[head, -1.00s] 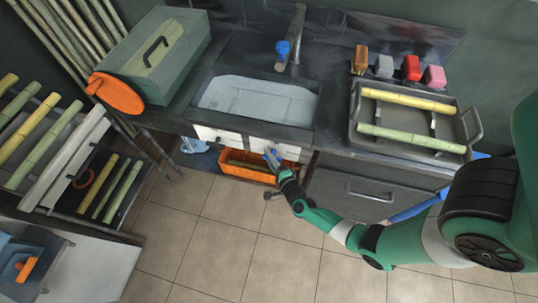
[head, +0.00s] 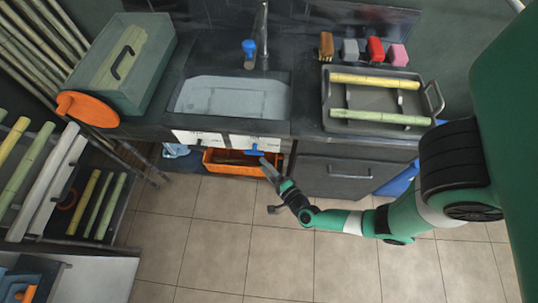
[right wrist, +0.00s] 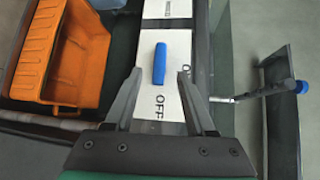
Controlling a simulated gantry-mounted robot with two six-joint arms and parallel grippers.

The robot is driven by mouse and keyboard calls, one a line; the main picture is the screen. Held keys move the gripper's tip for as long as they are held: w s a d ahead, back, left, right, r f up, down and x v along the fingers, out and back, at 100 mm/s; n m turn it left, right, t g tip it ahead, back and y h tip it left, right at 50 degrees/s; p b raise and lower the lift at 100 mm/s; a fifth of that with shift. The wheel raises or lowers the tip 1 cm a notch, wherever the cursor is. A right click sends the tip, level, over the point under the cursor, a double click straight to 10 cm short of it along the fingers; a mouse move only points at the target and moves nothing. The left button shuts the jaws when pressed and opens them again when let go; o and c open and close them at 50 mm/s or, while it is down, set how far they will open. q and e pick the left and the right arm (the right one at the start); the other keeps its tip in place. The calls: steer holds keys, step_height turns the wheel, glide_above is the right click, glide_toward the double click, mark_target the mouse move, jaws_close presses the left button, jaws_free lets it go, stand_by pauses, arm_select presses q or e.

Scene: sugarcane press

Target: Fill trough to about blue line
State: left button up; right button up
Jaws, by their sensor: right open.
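The trough (head: 215,98) is a pale grey basin set in the dark counter; I cannot make out a blue line or the water level. A faucet (head: 263,35) with a blue knob (head: 249,47) stands behind it. Below its front edge is a white panel (head: 200,137) with a blue handle (head: 253,150). In the right wrist view the blue handle (right wrist: 159,63) lies along the panel, near the word OFF. My right gripper (head: 264,164) is open and empty, its fingertips (right wrist: 160,76) on either side of the handle's near end. My left gripper is out of view.
An orange bin (head: 230,170) sits under the panel. A grey tray (head: 376,98) with two cane pieces lies on the counter at right, several coloured blocks behind it. A green-grey box (head: 125,65) and orange disc (head: 88,108) stand at left. The tiled floor is clear.

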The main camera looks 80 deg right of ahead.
steer(key=shift+v, duration=1.2)
